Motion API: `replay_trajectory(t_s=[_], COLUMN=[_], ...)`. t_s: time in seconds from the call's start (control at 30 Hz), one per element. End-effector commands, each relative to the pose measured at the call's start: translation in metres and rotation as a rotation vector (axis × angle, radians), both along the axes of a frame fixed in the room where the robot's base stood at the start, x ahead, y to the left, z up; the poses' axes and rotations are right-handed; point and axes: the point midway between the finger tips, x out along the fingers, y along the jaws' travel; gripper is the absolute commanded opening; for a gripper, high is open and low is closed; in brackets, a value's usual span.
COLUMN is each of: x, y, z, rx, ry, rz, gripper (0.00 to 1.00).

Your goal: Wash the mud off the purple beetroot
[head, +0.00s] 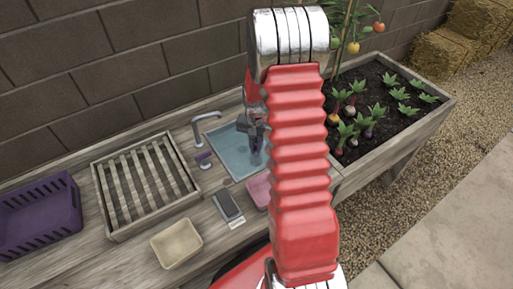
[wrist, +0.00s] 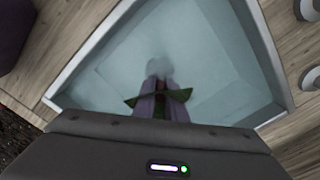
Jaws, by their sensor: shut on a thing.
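My gripper (head: 256,138) points down into the sink basin (head: 228,160), which holds pale blue water. In the wrist view its two fingers (wrist: 161,104) are shut on the beetroot, whose green leaves (wrist: 178,96) stick out to both sides, with a dark reddish part between the fingers. The root below is a blurred, pale patch at the water, so I cannot tell its colour or how much mud is on it. The basin also fills the wrist view (wrist: 92,72). The grey tap (head: 205,122) stands at the basin's back left, with a small purple piece at its foot.
A slatted wooden rack (head: 110,197) and a purple crate (head: 66,222) stand on the left. A cream tray (head: 176,243), a dark brush-like block (head: 228,206) and a pink tray (head: 260,189) lie in front. A soil bed (head: 425,122) with several leafy vegetables is on the right.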

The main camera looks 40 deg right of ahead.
Motion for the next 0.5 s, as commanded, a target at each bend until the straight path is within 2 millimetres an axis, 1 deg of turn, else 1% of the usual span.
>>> replay_trajectory(t_s=[0.5], x=[-0.002], y=[-0.026], z=[0.0], rx=[0.001], ry=[0.001], rz=[-0.001], gripper=[0.0])
